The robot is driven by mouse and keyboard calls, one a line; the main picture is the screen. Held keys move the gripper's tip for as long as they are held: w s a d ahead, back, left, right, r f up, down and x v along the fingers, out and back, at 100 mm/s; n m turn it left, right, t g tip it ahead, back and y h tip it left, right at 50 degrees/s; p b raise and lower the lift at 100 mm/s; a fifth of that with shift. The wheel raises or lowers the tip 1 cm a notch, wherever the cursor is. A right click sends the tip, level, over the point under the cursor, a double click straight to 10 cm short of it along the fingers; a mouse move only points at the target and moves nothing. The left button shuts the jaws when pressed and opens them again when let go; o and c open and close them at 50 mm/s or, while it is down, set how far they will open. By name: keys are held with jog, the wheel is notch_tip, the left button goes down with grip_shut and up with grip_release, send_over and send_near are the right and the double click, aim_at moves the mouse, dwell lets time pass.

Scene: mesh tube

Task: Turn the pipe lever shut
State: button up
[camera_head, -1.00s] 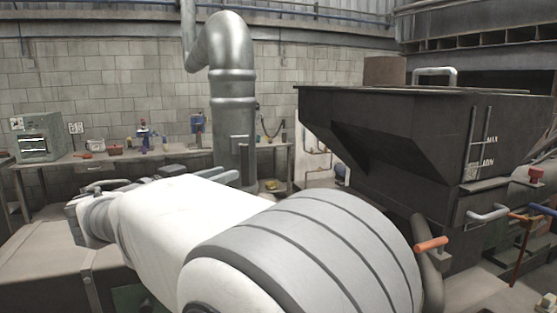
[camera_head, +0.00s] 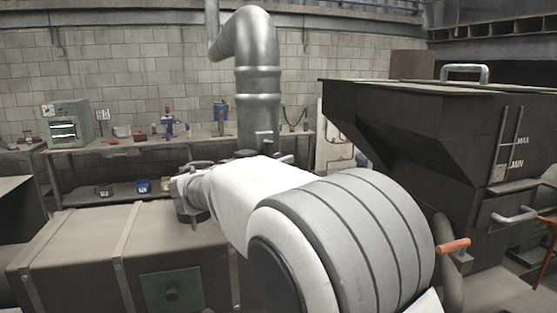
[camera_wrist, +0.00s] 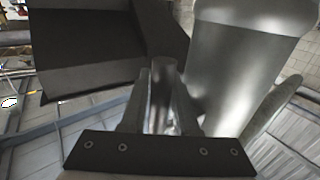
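The large silver pipe (camera_head: 257,95) rises near the back wall in the head view, with a small metal lever (camera_head: 264,139) on its front. The pipe also fills the right centre of the wrist view (camera_wrist: 235,65). In the wrist view, the fingers of my gripper (camera_wrist: 162,95) are apart, one on each side of a shiny metal bar (camera_wrist: 163,72), which appears to be the lever. The bar nearly fills the gap; whether both fingers press on it cannot be told. In the head view, my white and grey arm hides most of the gripper.
A dark hopper (camera_head: 420,130) stands right of the pipe. An orange-handled lever (camera_head: 455,245) is at lower right. A workbench (camera_head: 100,148) with tools runs along the wall. A grey-brown box-shaped unit (camera_head: 80,240) with a green panel lies at lower left.

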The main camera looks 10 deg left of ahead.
grip_shut()
dwell(1.2)
